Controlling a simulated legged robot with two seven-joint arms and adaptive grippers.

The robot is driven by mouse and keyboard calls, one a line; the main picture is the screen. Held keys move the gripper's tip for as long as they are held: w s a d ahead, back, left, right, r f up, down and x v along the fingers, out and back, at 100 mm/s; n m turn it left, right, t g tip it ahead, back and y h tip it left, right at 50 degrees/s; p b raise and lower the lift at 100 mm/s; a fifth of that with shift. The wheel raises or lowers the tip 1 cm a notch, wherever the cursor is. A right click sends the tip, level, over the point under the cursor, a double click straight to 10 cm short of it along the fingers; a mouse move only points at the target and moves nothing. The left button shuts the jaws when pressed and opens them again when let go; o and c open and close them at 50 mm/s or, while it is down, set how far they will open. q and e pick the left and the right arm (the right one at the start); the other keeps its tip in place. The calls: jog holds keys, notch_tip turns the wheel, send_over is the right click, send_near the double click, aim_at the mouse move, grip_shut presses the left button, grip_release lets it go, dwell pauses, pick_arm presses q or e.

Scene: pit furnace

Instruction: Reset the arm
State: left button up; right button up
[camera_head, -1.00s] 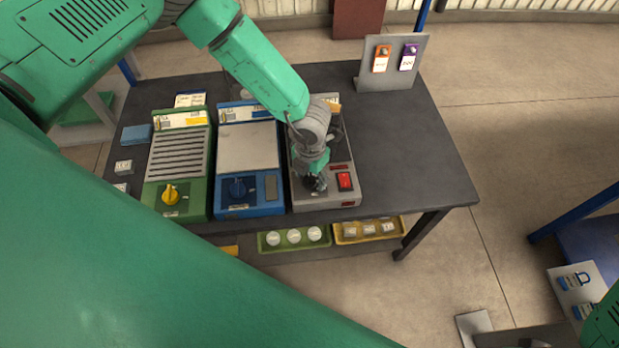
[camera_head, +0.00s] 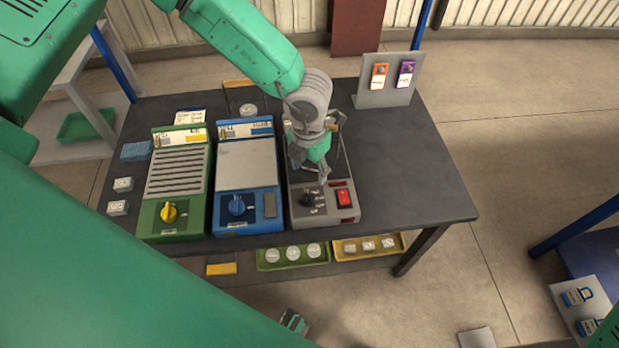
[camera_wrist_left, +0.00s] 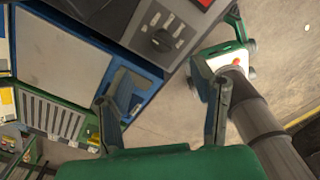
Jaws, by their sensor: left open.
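My left arm (camera_head: 245,50) comes in from the upper left. Its gripper (camera_head: 322,165) hangs over the grey device (camera_head: 322,213) at the right of the row, just behind the black knob (camera_head: 306,199) and red switch (camera_head: 344,198). The gripper is open, with no object visible between its fingers. In the left wrist view its two fingers (camera_wrist_left: 163,98) stand wide apart, and the grey device's knob (camera_wrist_left: 162,39) lies beyond them. I cannot make out my right gripper.
A blue device (camera_head: 247,165) and a green device (camera_head: 176,185) stand left of the grey one. An upright grey panel (camera_head: 387,93) with two tags stands at the back right. The table's right side (camera_head: 430,170) is clear. A green tray (camera_head: 292,265) and yellow tray (camera_head: 342,255) sit below the front edge.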

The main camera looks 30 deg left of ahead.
pick_arm(q)
jog(key=shift+r, duration=0.25)
dwell(0.3)
jog(key=s+a+f+m+t+y, duration=0.1)
jog(key=s+a+f+m, duration=0.25)
jog(key=s+m, duration=0.4)
jog(key=s+a+f+m+t+y, duration=0.15)
jog(key=s+f+m, duration=0.25)
jog(key=m, duration=0.6)
jog(key=s+a+r+m+g+h, duration=0.1)
jog(key=s+a+m, duration=0.1)
jog(key=s+m, duration=0.55)
jog(key=s+a+r+m+g+h, duration=0.1)
jog(key=s+a+m+g+h, duration=0.1)
jog(key=s+m, duration=0.55)
notch_tip(320, 180, down, 13)
jog(key=w+d+m+t+b, duration=0.1)
jog(key=w+m+b, duration=0.1)
jog(key=b, duration=1)
jog(key=shift+w+d+r+b, duration=0.15)
jog(key=shift+w+d+b, duration=0.2)
jog(key=shift+w, duration=0.1)
